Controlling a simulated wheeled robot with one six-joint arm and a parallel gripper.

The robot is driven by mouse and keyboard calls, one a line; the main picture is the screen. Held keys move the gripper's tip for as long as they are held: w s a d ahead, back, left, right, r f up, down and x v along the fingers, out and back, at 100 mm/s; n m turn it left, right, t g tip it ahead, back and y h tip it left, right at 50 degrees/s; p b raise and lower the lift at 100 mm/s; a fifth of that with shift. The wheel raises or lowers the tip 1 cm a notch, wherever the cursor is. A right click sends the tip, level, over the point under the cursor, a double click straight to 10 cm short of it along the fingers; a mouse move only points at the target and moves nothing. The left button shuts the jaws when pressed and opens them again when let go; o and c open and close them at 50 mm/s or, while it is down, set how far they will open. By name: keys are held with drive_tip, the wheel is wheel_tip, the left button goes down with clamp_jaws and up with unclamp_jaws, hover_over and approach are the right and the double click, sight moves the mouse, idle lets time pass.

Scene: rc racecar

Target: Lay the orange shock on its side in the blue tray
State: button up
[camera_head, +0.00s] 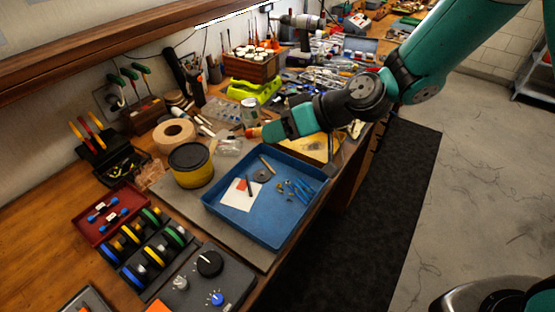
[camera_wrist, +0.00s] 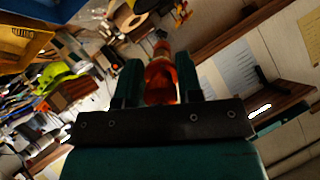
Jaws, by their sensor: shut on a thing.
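The orange shock (camera_wrist: 160,82) is between the two green fingers of my gripper (camera_wrist: 159,68) in the wrist view, its far end pointing away from the palm. In the head view its orange end (camera_head: 253,133) shows at the tip of my gripper (camera_head: 264,132), held in the air and pointing left. My gripper is shut on it. The blue tray (camera_head: 268,222) lies on the bench below and in front of the gripper. The shock is above the tray's back left side, apart from its floor. Much of the shock is hidden by the fingers in the head view.
In the tray are a white paper (camera_head: 240,194), blue-handled tools (camera_head: 298,190), a dark ring (camera_head: 262,175) and small parts; its front floor is bare. A yellow-black tin (camera_head: 191,166) stands left of it. A tape roll (camera_head: 174,135) and a yellow tray (camera_head: 322,149) are behind.

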wheel_tip(320, 180, down, 6)
drive_tip(key=b, duration=0.5)
drive_tip(key=shift+s+f+b, duration=0.1)
drive_tip(key=shift+f+b, duration=0.15)
drive_tip(key=shift+b, duration=0.2)
drive_tip(key=b, duration=0.9)
hover_over(279, 199)
wheel_tip(279, 199, down, 9)
drive_tip(key=shift+a+f, duration=0.1)
drive_tip(key=shift+f, duration=0.05)
drive_tip(key=o, duration=1)
